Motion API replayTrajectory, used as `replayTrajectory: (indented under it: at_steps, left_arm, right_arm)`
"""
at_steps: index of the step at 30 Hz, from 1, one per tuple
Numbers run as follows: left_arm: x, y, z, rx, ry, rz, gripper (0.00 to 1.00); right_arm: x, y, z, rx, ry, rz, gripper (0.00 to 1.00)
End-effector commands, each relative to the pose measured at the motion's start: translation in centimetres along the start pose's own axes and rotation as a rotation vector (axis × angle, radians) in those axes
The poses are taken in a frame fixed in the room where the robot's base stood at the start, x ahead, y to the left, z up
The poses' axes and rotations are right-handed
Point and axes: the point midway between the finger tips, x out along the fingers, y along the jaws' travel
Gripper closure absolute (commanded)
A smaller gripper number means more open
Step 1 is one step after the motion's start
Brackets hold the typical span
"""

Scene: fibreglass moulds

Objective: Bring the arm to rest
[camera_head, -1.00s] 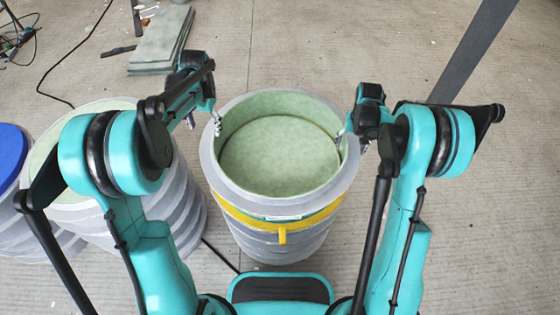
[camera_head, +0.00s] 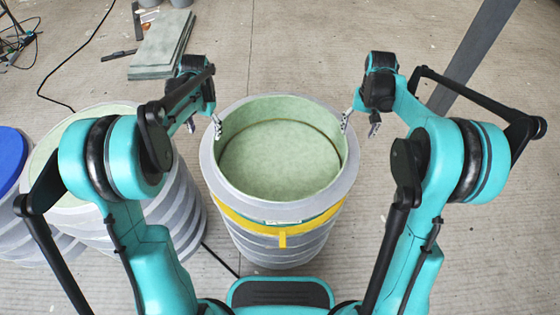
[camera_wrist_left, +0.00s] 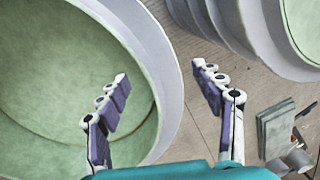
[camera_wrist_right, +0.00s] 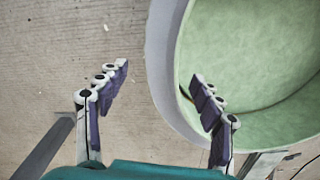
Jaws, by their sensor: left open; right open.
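A round mould (camera_head: 208,160) with a pale green inside, a grey rim and a yellow band stands upright in front of me. My left gripper (camera_head: 204,122) is open and empty at its upper left rim. My right gripper (camera_head: 360,122) is open and empty at its upper right rim. In the left wrist view, one finger of the left gripper (camera_wrist_left: 160,72) overlaps the mould's inside and the other lies beyond its rim (camera_wrist_left: 152,50). In the right wrist view, the right gripper (camera_wrist_right: 160,74) likewise has a finger on each side of the rim (camera_wrist_right: 162,60). Contact cannot be told.
A similar green-topped mould (camera_head: 80,195) stands at the left, close to my left arm. A blue-topped drum (camera_head: 10,155) is at the left edge. Flat slabs (camera_head: 162,45) and a dark cable lie on the floor at the back left. A dark beam (camera_head: 475,55) is at the upper right.

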Motion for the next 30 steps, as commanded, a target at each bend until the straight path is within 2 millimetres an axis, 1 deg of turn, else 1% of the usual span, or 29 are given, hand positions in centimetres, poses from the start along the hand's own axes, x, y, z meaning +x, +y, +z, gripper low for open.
replayTrajectory:
  at_steps: [8, 11, 13, 17, 18, 20, 21, 23, 25, 28, 30]
  left_arm:
    - [-0.1, 0.0, 0.1, 0.0, 0.001, 0.0, 0.33]
    - [-1.0, 0.3, 0.7, -0.006, 0.017, -0.001, 0.33]
    - [-2.3, 0.8, 1.6, -0.016, 0.044, -0.003, 0.33]
    - [-5.6, 2.2, 4.5, -0.044, 0.122, -0.006, 0.33]
    - [-6.6, 2.8, 5.5, -0.054, 0.151, -0.007, 0.33]
    - [-7.9, 3.6, 7.2, -0.071, 0.194, -0.006, 0.33]
    - [-8.6, 4.2, 8.3, -0.082, 0.222, -0.004, 0.33]
    - [-9.5, 5.0, 10.0, -0.099, 0.266, -0.002, 0.33]
    - [-10.3, 6.0, 12.0, -0.12, 0.315, 0.001, 0.33]
    - [-10.8, 7.4, 14.9, -0.149, 0.386, 0.01, 0.33]
    - [-10.9, 8.4, 16.8, -0.169, 0.435, 0.017, 0.33]
  right_arm:
    - [-0.1, 0.0, 0.1, -0.001, 0.002, 0.0, 0.33]
    - [-0.9, -0.1, 0.8, -0.007, 0.017, -0.002, 0.33]
    - [-2.2, -0.3, 1.9, -0.016, 0.045, -0.005, 0.33]
    - [-5.3, -0.7, 5.3, -0.045, 0.124, -0.013, 0.33]
    - [-6.2, -0.8, 6.6, -0.056, 0.153, -0.016, 0.33]
    - [-7.3, -1.0, 8.4, -0.07, 0.197, -0.021, 0.33]
    - [-7.9, -1.0, 9.7, -0.079, 0.226, -0.024, 0.33]
    - [-8.7, -1.1, 11.7, -0.095, 0.27, -0.029, 0.33]
    - [-9.3, -1.2, 14.0, -0.113, 0.32, -0.034, 0.33]
    - [-9.6, -1.2, 17.2, -0.136, 0.392, -0.042, 0.33]
    - [-9.4, -1.1, 19.5, -0.152, 0.442, -0.048, 0.33]
